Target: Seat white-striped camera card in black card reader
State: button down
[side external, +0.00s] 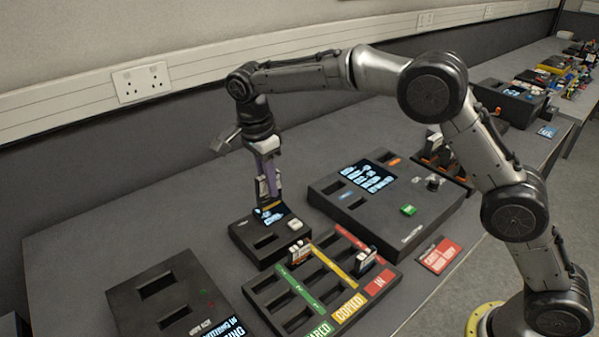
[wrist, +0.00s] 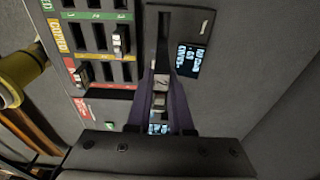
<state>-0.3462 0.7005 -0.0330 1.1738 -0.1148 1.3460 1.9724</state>
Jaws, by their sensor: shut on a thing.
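My gripper (side external: 270,194) points down over the back of the small black card reader (side external: 255,253). Its purple fingers are shut on a dark camera card with pale markings (side external: 261,189). In the wrist view my gripper (wrist: 162,98) has the card (wrist: 161,84) between its fingers, below the reader's long dark slot (wrist: 163,30). The reader has a lit screen (side external: 273,213) and a white button (side external: 296,224). The fingers hide part of the card and of the reader. I cannot tell whether the card touches the reader, and its white stripe is not clear.
A slotted card tray (side external: 292,319) with green, yellow and red strips stands just in front, holding cards (side external: 299,252) and (side external: 367,260). A larger black console (side external: 398,228) is to the right, and a two-slot box (side external: 150,318) is at front left. Bare table lies left.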

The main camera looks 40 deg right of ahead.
aim_at(262, 204)
jog(key=f, duration=0.1)
jog(key=a+f, duration=0.1)
jog(key=shift+w+a+f, duration=0.2)
jog(key=shift+w+f, duration=0.1)
jog(key=shift+f, duration=0.1)
jog(key=shift+s+a+f, duration=0.1)
jog(key=shift+a+f, duration=0.05)
jog(key=shift+f, duration=3.35)
jog(key=shift+f, duration=1.7)
jog(key=shift+c, duration=2.1)
grip_release()
jog(key=shift+r, duration=3.8)
